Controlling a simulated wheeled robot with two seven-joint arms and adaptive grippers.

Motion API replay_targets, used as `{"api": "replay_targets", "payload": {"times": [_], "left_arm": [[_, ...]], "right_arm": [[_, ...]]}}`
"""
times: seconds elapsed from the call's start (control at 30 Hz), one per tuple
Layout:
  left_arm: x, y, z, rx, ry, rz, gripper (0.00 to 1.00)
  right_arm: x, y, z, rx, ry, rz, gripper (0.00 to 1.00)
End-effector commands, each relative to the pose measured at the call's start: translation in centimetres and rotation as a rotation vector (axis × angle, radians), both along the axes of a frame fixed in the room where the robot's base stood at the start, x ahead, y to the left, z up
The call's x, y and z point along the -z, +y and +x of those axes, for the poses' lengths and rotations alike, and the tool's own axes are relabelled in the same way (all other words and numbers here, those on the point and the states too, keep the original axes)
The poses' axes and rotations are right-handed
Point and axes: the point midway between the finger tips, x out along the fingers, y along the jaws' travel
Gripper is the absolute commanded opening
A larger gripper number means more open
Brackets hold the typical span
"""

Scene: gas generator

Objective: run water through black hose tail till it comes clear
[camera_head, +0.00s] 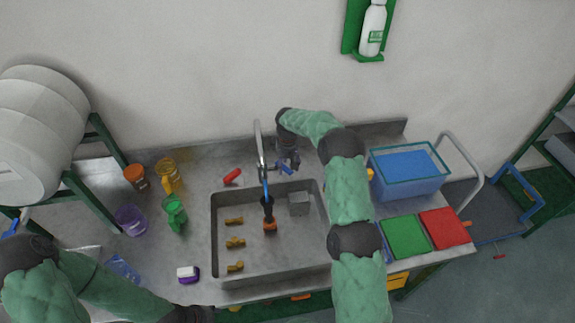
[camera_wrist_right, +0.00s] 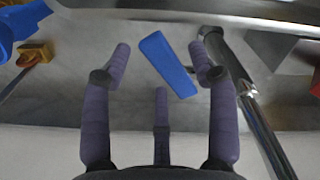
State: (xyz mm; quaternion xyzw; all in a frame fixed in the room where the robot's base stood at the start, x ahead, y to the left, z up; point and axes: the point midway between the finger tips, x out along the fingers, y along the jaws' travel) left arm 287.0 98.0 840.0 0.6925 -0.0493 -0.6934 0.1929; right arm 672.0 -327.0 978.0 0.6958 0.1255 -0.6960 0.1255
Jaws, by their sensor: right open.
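The black hose tail (camera_head: 267,205) stands in the sink (camera_head: 290,255), with an orange piece (camera_head: 270,226) at its lower end. A thin blue strip (camera_head: 266,188) runs from the chrome tap (camera_head: 259,145) down to it; I cannot tell if it is water or tube. My right gripper (camera_head: 287,160) is open behind the sink, at the blue tap lever (camera_head: 285,168). In the right wrist view the lever (camera_wrist_right: 166,65) lies between the spread fingers (camera_wrist_right: 163,70), with gaps showing on both sides. My left gripper (camera_head: 200,314) is at the bottom edge, its fingers unclear.
Brass fittings (camera_head: 235,242) and a grey block (camera_head: 299,203) lie in the sink. A blue bin (camera_head: 408,170), green tray (camera_head: 405,236) and red tray (camera_head: 445,227) are right.

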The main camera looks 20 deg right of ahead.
Motion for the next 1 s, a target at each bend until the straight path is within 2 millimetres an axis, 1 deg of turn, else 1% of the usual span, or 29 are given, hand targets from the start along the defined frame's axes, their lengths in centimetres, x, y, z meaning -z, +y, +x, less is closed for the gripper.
{"api": "replay_targets", "payload": {"times": [0.17,0.2,0.27,0.3,0.37,0.4,0.77,1.0], "left_arm": [[0.0,0.0,0.0,0.0,0.0,0.0,0.47],[0.0,0.0,0.0,0.0,0.0,0.0,0.47],[0.0,0.0,0.0,0.0,0.0,0.0,0.47],[0.0,0.0,0.0,0.0,0.0,0.0,0.47],[0.0,0.0,0.0,0.0,0.0,0.0,0.47],[0.0,0.0,0.0,0.0,0.0,0.0,0.47],[0.2,0.0,0.0,0.0,0.0,0.0,0.47],[1.0,0.0,0.0,0.0,0.0,0.0,0.47]], "right_arm": [[0.0,0.0,0.0,0.0,0.0,0.0,0.59],[0.0,0.0,0.0,0.0,0.0,0.0,0.57],[0.0,0.0,0.0,0.0,0.0,0.0,0.4],[0.0,0.0,0.0,0.0,0.0,0.0,0.28],[0.0,0.0,0.0,0.0,0.0,0.0,0.12],[0.0,0.0,0.0,0.0,0.0,0.0,0.0],[0.1,0.2,-0.1,0.034,0.001,0.001,0.0],[0.2,0.8,-0.3,0.166,0.001,0.0,0.0]]}}
